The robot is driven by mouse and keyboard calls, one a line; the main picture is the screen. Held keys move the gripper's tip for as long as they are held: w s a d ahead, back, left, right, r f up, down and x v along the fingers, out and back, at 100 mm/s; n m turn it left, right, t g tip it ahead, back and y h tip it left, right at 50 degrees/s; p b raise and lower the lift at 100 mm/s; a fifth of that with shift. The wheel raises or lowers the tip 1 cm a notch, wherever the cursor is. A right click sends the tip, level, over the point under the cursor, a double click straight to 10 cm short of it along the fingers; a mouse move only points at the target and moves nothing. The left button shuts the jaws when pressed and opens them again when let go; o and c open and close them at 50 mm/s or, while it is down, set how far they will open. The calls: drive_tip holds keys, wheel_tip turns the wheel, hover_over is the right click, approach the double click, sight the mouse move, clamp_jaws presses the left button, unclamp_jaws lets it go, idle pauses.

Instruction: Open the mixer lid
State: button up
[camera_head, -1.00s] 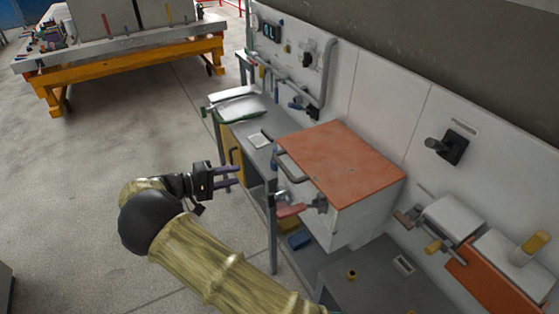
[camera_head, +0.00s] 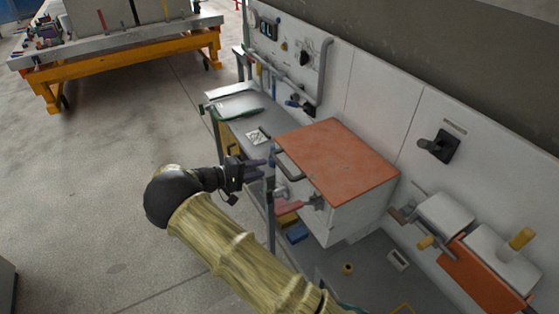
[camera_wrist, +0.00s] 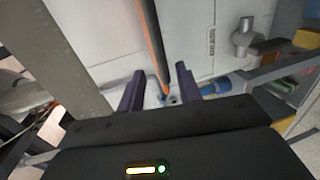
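The mixer is a white box (camera_head: 350,216) with a flat orange-red lid (camera_head: 338,158), lying level and closed on top. A grey bar handle (camera_head: 290,168) sits at the lid's left edge. My gripper (camera_head: 265,163) is just left of this handle, at about lid height. In the wrist view its two dark fingers (camera_wrist: 160,88) are apart. A long dark bar with an orange edge (camera_wrist: 153,45) runs down into the view between them, probably the lid edge or handle. I cannot tell whether the fingers touch it.
A grey workbench (camera_head: 236,122) stands behind my gripper. A wall panel with a black switch (camera_head: 438,147) rises behind the box. Open floor (camera_head: 90,190) lies to the left.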

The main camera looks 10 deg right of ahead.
sight(279, 162)
drive_tip(key=p+x, duration=0.2)
drive_tip(key=x, duration=0.6)
drive_tip(key=shift+w+d+p, duration=0.1)
drive_tip(key=shift+p, duration=0.25)
clamp_jaws()
